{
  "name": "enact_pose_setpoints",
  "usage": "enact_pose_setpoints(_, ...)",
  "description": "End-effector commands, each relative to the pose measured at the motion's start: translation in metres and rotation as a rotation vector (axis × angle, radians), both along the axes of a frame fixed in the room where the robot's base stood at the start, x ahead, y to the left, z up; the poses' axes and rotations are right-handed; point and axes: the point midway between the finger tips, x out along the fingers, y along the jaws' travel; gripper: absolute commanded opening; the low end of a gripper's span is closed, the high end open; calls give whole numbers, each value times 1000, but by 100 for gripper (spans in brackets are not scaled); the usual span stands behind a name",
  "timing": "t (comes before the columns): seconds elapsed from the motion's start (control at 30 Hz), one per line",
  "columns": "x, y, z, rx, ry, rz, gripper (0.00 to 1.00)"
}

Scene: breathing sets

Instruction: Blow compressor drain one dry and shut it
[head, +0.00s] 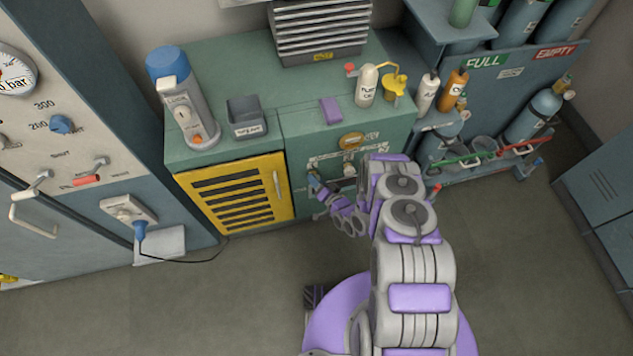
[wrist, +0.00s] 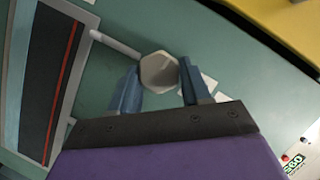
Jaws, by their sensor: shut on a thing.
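My gripper (head: 314,182) is at the front of the green compressor cabinet (head: 300,125), at the left part of its drain panel. In the wrist view its two blue fingers (wrist: 160,92) are shut on a grey hexagonal drain knob (wrist: 160,72). A thin grey rod (wrist: 115,44) runs from the knob to the upper left. White label pieces lie partly hidden behind the fingers. In the head view my arm covers part of the panel, and a drain fitting (head: 349,169) shows right of my gripper. I cannot read which drain number this is.
A yellow louvred door (head: 236,193) is left of the panel. A purple block (head: 330,110), an oil bottle (head: 367,86) and a yellow can (head: 394,87) stand on the cabinet top. A cylinder rack (head: 485,115) is at right.

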Motion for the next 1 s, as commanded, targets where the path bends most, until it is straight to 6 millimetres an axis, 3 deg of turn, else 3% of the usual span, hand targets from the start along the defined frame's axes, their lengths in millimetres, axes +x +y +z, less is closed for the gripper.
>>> enact_pose_setpoints(0.4,1,-2,-5,226,68,-2,17)
enact_pose_setpoints(1.0,1,-3,-4,278,84,-5,17)
